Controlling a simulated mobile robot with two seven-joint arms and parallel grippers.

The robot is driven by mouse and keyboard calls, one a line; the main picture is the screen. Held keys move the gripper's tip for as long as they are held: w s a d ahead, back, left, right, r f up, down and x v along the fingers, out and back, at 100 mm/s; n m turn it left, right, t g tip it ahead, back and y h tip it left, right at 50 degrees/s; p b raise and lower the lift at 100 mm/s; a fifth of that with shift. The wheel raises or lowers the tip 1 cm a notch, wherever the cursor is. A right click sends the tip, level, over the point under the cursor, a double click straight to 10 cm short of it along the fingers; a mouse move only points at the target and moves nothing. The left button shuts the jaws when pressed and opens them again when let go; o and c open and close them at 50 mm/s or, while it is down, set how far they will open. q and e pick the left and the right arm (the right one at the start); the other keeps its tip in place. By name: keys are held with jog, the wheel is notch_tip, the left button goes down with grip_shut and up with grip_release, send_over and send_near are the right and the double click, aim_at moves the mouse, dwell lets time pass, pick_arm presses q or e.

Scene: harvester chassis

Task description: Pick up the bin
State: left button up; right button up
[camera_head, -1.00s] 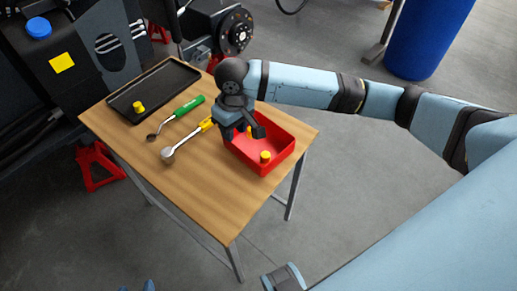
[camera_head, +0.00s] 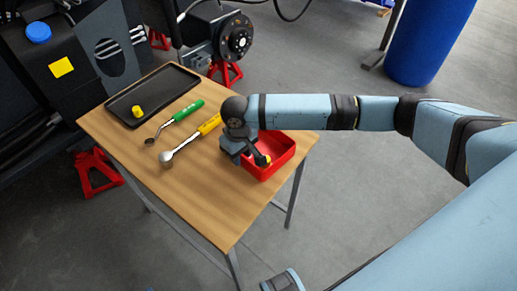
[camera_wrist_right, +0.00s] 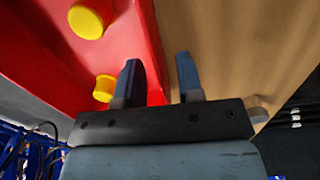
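The bin is a red open-topped tray (camera_head: 284,158) at the right end of the wooden table in the head view. My right gripper (camera_head: 252,158) is at its left side and hides part of that wall. In the right wrist view the bin's red wall (camera_wrist_right: 152,50) runs up to the space between my right gripper's two fingers (camera_wrist_right: 160,80). The fingers stand apart, one over the red side and one over the wood. I cannot tell whether they touch the wall. Yellow pieces (camera_wrist_right: 86,22) lie in the bin.
On the wooden table (camera_head: 205,205) lie a yellow-handled ratchet (camera_head: 190,139), a green-handled tool (camera_head: 182,113) and a black tray (camera_head: 165,88) holding a yellow piece (camera_head: 138,111). A blue barrel (camera_head: 428,40) stands at the back right. The floor right of the table is clear.

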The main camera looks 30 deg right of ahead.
notch_tip(320, 180, down, 3)
jog(key=shift+r, duration=0.15)
grip_shut()
jog(key=shift+r, duration=0.15)
